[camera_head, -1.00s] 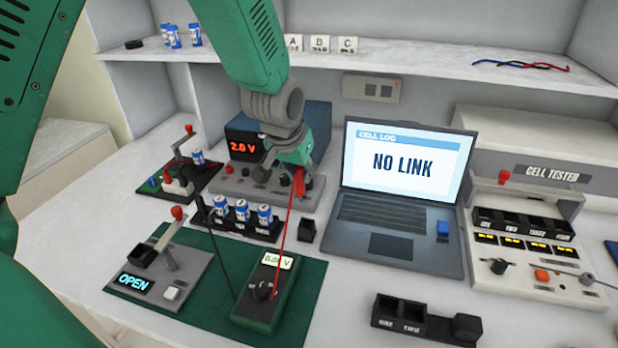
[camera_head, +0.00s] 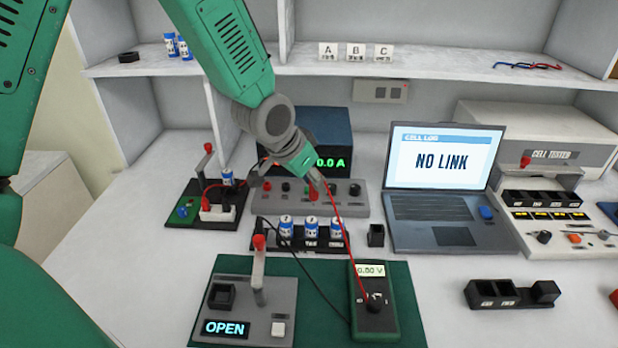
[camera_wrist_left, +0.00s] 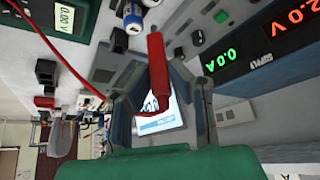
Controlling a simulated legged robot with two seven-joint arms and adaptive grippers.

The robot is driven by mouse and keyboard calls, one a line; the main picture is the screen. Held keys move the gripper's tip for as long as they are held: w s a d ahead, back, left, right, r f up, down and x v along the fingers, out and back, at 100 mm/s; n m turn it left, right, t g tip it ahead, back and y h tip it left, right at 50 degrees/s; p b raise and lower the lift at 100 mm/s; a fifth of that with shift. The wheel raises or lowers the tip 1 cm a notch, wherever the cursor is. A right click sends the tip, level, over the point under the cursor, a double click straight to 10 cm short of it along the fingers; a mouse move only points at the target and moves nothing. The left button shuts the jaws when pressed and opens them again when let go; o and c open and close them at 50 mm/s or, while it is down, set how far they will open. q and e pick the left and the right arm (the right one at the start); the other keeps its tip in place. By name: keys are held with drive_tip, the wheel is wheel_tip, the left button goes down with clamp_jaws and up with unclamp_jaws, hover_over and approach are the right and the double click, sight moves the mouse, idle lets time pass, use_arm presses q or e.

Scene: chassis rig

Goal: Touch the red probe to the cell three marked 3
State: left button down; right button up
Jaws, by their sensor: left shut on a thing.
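My left gripper (camera_head: 312,180) is shut on the red probe (camera_head: 314,193), with the red wire running down to the green multimeter (camera_head: 362,327). The wrist view shows the probe (camera_wrist_left: 157,72) between the left gripper's fingers (camera_wrist_left: 160,85). Three blue-and-white cells stand upright in a black tray (camera_head: 262,243), below the probe in the head view. The rightmost cell (camera_head: 337,231) seems to be cell three; its number is too small to read surely. The probe appears above and behind the cells, apart from them. The meter's screen (camera_wrist_left: 66,17) reads 0.00 V. My right gripper is out of view.
A power supply (camera_head: 338,128) stands behind the gripper. A lever switch box (camera_head: 245,310) marked OPEN stands front left. A laptop (camera_head: 450,205) showing NO LINK and a cell tester (camera_head: 560,215) stand right. A small black block (camera_head: 376,235) sits beside the tray.

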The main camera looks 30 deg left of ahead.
sight(309, 195)
use_arm(q)
drive_tip(key=shift+a+f, duration=0.1)
drive_tip(key=shift+a, duration=0.2)
drive_tip(key=shift+p, duration=0.4)
drive_tip(key=shift+f+b, duration=1.15)
drive_tip(key=shift+f, duration=0.95)
drive_tip(key=shift+f, duration=0.3)
wheel_tip(309, 195, up, 6)
drive_tip(key=p, duration=0.5)
drive_tip(key=shift+r+p, duration=0.1)
drive_tip(key=shift+p, duration=0.2)
